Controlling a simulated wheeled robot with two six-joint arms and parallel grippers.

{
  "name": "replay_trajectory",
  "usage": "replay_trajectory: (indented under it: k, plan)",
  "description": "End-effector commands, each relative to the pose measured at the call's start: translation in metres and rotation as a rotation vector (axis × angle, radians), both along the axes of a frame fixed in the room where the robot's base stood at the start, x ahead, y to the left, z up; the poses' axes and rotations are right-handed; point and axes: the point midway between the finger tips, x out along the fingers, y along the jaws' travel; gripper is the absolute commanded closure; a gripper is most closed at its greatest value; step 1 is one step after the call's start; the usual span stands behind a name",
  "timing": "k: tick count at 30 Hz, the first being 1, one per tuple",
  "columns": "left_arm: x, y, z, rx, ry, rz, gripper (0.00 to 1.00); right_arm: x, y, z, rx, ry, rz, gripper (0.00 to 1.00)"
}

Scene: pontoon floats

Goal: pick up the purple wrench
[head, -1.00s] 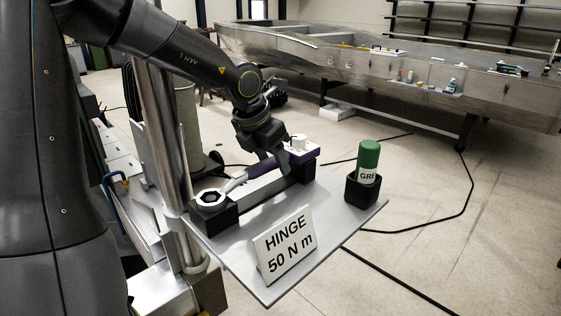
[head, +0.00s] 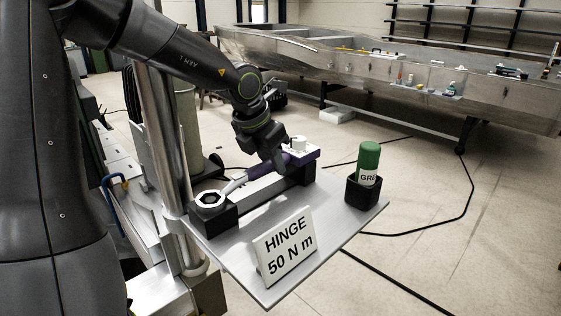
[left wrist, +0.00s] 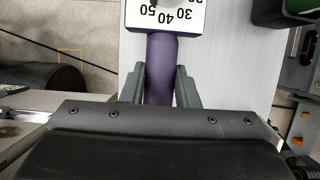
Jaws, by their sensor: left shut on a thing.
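The purple wrench (head: 299,158) lies across dark rests on the grey tray (head: 335,236). Its silver ring end sits at the left rest, and a white scale block with a knob is at its other end. My left gripper (head: 277,163) is shut around the purple handle, beside the scale block. In the left wrist view, the purple handle (left wrist: 160,70) runs between the two fingers (left wrist: 161,88), and the white block shows numbers beyond them. The handle's part under the gripper body is hidden. My right gripper is not in view.
A sign reading "HINGE 50 N m" (head: 286,243) stands at the tray's front. A green-capped bottle (head: 369,160) sits in a black holder (head: 362,192) at the tray's right. A metal pontoon boat (head: 380,70) stands behind, with black cable on the floor.

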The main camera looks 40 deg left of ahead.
Motion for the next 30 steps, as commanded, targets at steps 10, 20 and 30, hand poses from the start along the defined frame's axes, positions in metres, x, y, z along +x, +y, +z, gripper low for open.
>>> replay_trajectory:
  k: [10,20,30]
  plan:
    - [0.001,0.0,0.001,0.001,-0.003,0.0,1.0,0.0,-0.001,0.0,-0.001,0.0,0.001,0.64]
    - [0.0,0.0,0.01,0.001,0.0,0.0,1.0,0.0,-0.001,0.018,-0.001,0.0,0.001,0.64]
    - [0.001,0.0,0.085,0.001,-0.005,0.001,1.0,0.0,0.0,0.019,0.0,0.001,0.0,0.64]
